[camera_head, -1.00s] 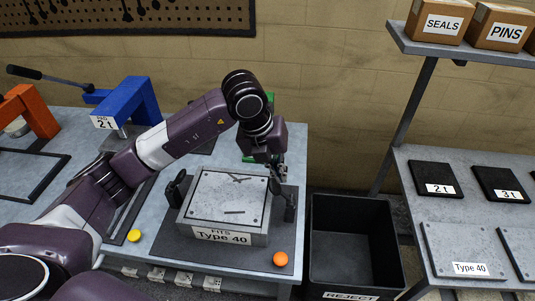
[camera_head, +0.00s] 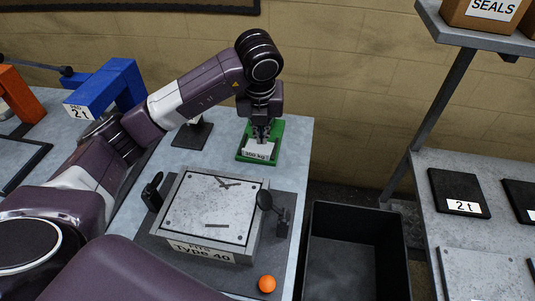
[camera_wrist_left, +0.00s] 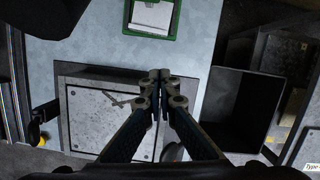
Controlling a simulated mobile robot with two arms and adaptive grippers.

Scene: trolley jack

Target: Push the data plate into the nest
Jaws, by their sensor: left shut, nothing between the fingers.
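A white plate lettered 300 kg (camera_head: 258,152), which looks like the data plate, lies within a green frame (camera_head: 243,141) that looks like the nest. The frame is at the far end of the bench; I cannot tell whether the plate is fully seated. In the left wrist view the plate (camera_wrist_left: 152,15) and green frame (camera_wrist_left: 127,22) show at the top edge, beyond my fingertips. My left gripper (camera_head: 262,133) is shut and empty, pointing down. It overlaps the frame in the head view; contact cannot be told. My right gripper is not in view.
A grey Type 40 block (camera_head: 215,212) with black upright pieces beside it stands in front of the frame. An orange ball (camera_head: 267,284) lies near it. A black bin (camera_head: 352,215) stands right of the bench. A blue press (camera_head: 115,85) stands left.

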